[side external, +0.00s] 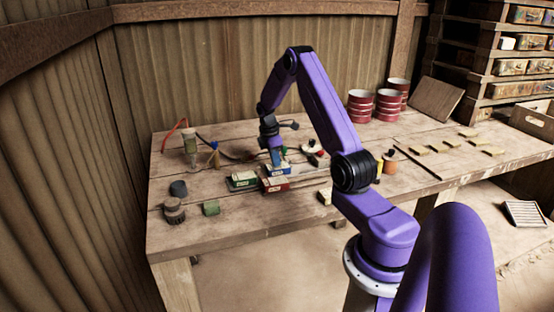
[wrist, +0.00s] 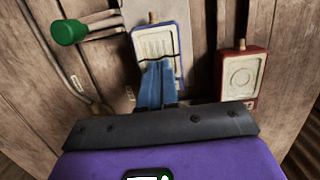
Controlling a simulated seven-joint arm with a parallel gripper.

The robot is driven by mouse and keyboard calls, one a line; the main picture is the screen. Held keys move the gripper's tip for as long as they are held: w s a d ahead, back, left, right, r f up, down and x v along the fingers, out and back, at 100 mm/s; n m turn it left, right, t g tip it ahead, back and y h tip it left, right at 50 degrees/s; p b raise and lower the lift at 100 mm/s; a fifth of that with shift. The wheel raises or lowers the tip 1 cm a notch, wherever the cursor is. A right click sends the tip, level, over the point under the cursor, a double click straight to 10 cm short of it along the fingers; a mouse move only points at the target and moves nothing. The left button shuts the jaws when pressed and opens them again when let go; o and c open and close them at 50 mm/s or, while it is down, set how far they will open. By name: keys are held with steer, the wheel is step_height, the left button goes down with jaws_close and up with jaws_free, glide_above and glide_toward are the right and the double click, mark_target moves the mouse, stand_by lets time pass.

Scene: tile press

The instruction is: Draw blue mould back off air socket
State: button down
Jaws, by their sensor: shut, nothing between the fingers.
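The blue mould (wrist: 183,65) is a blue block with a pale ribbed face, seen at the top middle of the wrist view; it also shows on the table in the side view (side external: 281,170). My gripper (wrist: 158,65) is shut, its blue fingers over the lower part of the mould's face, with nothing between them. In the side view my gripper (side external: 275,160) points down at the blue mould. I cannot tell whether the fingertips touch it. The air socket cannot be made out; the mould's front end is partly hidden by the fingers.
A red mould (wrist: 243,75) lies to the right of the blue one. A green cap or knob (wrist: 68,32) is at the upper left. Red-striped tins (side external: 388,104) stand at the back.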

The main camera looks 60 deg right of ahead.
steer(key=shift+a+r, duration=0.3)
steer(key=shift+a, duration=0.05)
steer(key=w+a, duration=0.8)
steer(key=shift+w+a+r, duration=0.1)
steer(key=shift+w+a, duration=0.1)
steer(key=shift+a, duration=0.15)
steer(key=s+a+r+n, duration=0.1)
steer(key=s+a+r, duration=0.25)
steer(key=a, duration=0.55)
steer(key=s+a+r+t, duration=0.15)
steer(key=a+r, duration=0.25)
steer(key=a, duration=0.5)
steer(key=s+a+r+n, duration=0.1)
steer(key=s+a+r, duration=0.25)
steer(key=a, duration=0.45)
steer(key=s+a+r+y, duration=0.1)
steer(key=s+a, duration=0.1)
steer(key=s, duration=1.1)
steer(key=s+a+r+n+y, duration=0.1)
steer(key=s+a+r, duration=0.1)
steer(key=s, duration=1.1)
steer(key=shift+a+n, duration=0.3)
steer(key=shift+a, duration=0.5)
